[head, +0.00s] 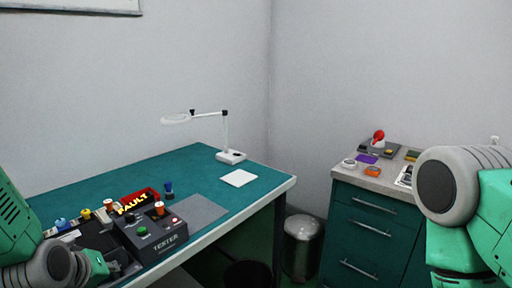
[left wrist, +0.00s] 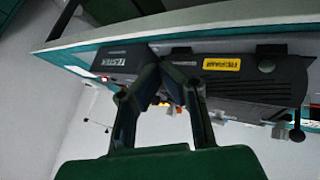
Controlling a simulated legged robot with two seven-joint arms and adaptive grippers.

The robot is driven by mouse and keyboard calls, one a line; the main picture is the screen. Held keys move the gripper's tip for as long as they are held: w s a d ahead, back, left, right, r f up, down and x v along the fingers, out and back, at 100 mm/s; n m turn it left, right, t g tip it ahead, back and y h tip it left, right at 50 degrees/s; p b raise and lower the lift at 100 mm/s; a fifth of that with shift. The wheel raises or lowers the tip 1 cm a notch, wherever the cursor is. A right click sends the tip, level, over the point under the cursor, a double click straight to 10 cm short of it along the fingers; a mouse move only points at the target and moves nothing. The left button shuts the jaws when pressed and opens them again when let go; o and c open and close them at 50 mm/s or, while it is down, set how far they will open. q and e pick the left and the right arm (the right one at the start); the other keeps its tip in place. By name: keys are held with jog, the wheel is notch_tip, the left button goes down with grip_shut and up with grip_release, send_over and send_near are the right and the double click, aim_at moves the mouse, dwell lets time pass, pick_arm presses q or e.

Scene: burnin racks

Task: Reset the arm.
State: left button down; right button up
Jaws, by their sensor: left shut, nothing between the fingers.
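My left arm (head: 52,264) comes in at the lower left of the head view, low beside the front left part of the green-topped bench (head: 120,182). My left gripper shows in the left wrist view (left wrist: 160,66), its two dark fingers meeting at the tips with nothing between them. Behind the fingertips is the dark tester box, seen tilted with its front label. In the head view the left fingers are hard to make out against the dark equipment. My right arm (head: 468,215) shows at the right edge; its gripper is out of view.
The tester (head: 155,238) stands at the bench's front edge, with a red FAULT bin (head: 135,200) and several small coloured parts near it. A lamp (head: 228,155) and white pad (head: 239,178) are farther back. A drawer cabinet (head: 370,228) and metal bin (head: 302,245) stand right.

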pick_arm(q)
jog(key=s+d+f+m+g+b, duration=0.1)
jog(key=s+f+m+g+b, duration=0.1)
jog(key=s+f, duration=1)
jog(key=s+d+f+m+g+b, duration=0.2)
jog(key=s+f+m+g, duration=0.3)
jog(key=s+f, duration=0.8)
jog(key=shift+s+f+m, duration=0.25)
jog(key=shift+s+m, duration=0.45)
jog(key=shift+s, duration=0.5)
jog(key=shift+w, duration=0.15)
jog(key=shift+a, duration=0.1)
dwell(0.6)
